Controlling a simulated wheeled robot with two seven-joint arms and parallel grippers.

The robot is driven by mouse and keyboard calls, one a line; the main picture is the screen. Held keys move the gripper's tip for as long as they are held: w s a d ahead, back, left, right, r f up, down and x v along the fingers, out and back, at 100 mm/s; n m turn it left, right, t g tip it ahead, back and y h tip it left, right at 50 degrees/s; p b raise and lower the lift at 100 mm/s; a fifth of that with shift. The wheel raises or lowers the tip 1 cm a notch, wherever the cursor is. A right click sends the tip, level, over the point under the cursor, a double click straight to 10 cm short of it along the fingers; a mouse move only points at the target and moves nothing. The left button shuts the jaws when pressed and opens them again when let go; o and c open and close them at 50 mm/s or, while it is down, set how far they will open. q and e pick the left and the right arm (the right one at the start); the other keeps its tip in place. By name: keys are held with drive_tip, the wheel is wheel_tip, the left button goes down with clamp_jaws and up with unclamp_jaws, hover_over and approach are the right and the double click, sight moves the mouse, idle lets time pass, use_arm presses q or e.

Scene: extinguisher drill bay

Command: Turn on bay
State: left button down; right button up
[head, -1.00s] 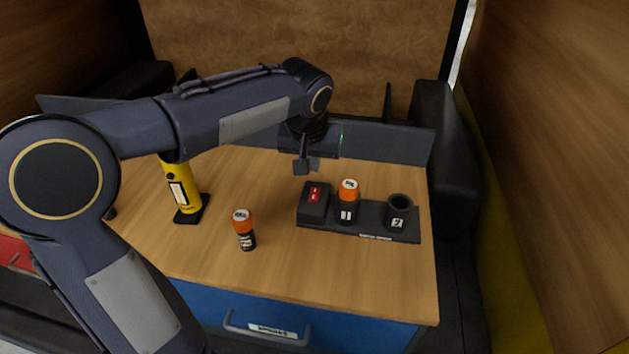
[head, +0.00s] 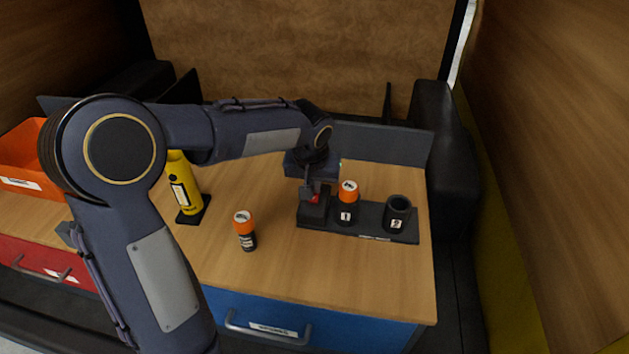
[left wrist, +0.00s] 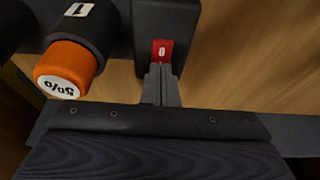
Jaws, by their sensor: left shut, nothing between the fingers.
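The black dock (head: 372,232) on the wooden table has a switch box at its left end with a red rocker switch (head: 315,199), marked 0 in the left wrist view (left wrist: 162,51). An orange-capped canister (head: 348,198) stands in the slot marked 1; its cap reads 5% in the left wrist view (left wrist: 68,68). The slot marked 2 (head: 398,212) is empty. My left gripper (head: 309,192) is shut and empty, its fingertips at the switch, partly covering it in the head view. Contact cannot be told. My right gripper is not in view.
A second orange-capped canister (head: 244,230) stands loose on the table. A yellow cylinder (head: 183,185) stands on a black base left of it. An orange bin (head: 22,160) is at the far left. A blue drawer (head: 270,318) is below the table front.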

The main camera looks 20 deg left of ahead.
use_arm(q)
drive_tip(key=shift+f+b, duration=0.15)
drive_tip(key=shift+b, duration=0.15)
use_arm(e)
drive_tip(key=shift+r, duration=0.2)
use_arm(q)
drive_tip(key=shift+s, duration=0.15)
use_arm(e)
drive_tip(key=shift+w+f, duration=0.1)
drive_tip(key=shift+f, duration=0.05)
use_arm(q)
drive_tip(key=shift+s+d+b, duration=0.2)
drive_tip(key=shift+s+b, duration=0.15)
drive_tip(key=shift+s, duration=0.25)
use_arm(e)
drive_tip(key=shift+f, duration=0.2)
